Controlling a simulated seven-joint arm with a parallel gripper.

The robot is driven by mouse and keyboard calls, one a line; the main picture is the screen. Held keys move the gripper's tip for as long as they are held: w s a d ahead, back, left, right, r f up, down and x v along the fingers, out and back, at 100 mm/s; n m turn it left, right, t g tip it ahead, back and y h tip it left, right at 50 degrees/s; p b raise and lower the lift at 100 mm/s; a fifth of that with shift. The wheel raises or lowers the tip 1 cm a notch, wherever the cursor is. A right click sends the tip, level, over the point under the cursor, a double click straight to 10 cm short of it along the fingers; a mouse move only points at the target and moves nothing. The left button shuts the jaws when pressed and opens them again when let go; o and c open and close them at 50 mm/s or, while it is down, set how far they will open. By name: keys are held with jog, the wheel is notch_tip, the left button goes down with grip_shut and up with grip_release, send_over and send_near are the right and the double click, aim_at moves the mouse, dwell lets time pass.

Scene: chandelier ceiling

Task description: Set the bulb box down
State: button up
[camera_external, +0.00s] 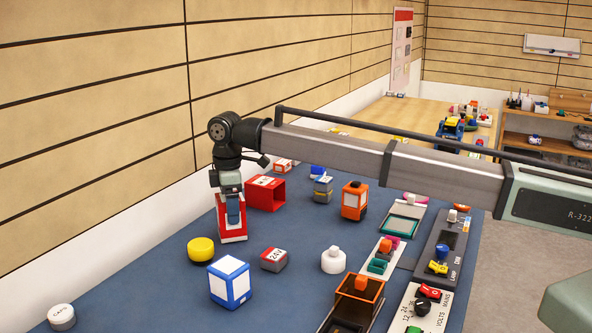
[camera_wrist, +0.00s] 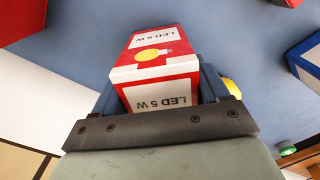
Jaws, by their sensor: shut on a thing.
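The bulb box (camera_wrist: 150,72) is red and white, with a yellow bulb picture and "LED 5 W" lettering. In the external view the bulb box (camera_external: 233,238) is under my gripper (camera_external: 233,211), near the wall side of the blue table. My gripper points down, its fingers shut on two sides of the box. It also shows in the wrist view (camera_wrist: 158,92). The box looks upright and at or very close to the tabletop; I cannot tell whether it touches. The fingers hide its upper part in the external view.
A red open-fronted box (camera_external: 266,194) stands just behind. A yellow round tin (camera_external: 201,249) is close in front, with a blue-and-white box (camera_external: 230,283) and a grey-red 24V block (camera_external: 273,259) nearby.

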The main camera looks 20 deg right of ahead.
jog(key=shift+f, duration=0.15)
jog(key=o, duration=1.1)
jog(key=shift+c, duration=0.2)
notch_tip(320, 180, up, 12)
jog(key=shift+r, duration=0.2)
